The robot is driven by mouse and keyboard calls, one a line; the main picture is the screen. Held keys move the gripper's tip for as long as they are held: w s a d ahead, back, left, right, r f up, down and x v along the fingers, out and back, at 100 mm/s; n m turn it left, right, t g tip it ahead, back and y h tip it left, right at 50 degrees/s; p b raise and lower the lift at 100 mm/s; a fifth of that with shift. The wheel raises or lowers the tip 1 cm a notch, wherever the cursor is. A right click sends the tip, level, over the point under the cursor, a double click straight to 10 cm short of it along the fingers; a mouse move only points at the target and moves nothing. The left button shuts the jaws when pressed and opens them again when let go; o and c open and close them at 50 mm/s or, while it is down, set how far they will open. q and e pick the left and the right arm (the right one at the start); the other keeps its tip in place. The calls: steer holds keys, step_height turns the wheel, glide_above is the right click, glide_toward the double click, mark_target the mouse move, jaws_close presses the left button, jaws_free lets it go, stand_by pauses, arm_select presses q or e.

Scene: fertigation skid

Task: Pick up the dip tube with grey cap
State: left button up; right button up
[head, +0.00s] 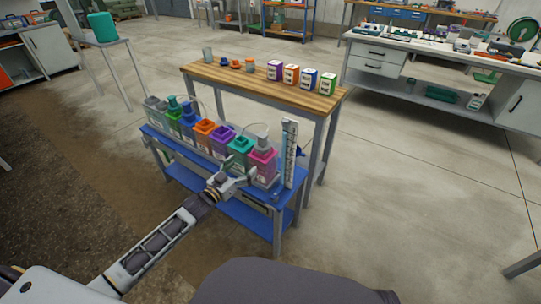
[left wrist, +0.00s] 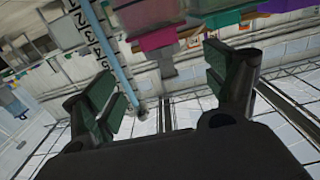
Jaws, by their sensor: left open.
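A grey cap (head: 263,137) sits on top of the pink container (head: 263,160), at the right end of a row on the blue stand. I take it for the dip tube's cap; any tube below it is hidden in the container. In the left wrist view, which looks upside down, the grey cap (left wrist: 160,62) shows between and beyond the fingers, against the pink container (left wrist: 157,38). My left gripper (head: 241,172) is open and empty, in front of the pink and green containers. My right gripper is not in view.
A scaled upright gauge (head: 289,150) stands close right of the pink container. Several coloured containers, including a green one (head: 241,148), crowd to its left on the blue stand (head: 160,137). A wooden table (head: 228,75) with small bottles stands behind.

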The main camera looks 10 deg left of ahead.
mark_target(258, 152)
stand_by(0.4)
arm_select(q)
steer(key=shift+b+x, duration=0.75)
steer(key=shift+x, duration=3.4)
steer(key=shift+w, duration=0.15)
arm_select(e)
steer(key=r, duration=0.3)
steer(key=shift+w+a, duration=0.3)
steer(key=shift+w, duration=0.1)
arm_select(q)
steer(key=shift+w, duration=0.1)
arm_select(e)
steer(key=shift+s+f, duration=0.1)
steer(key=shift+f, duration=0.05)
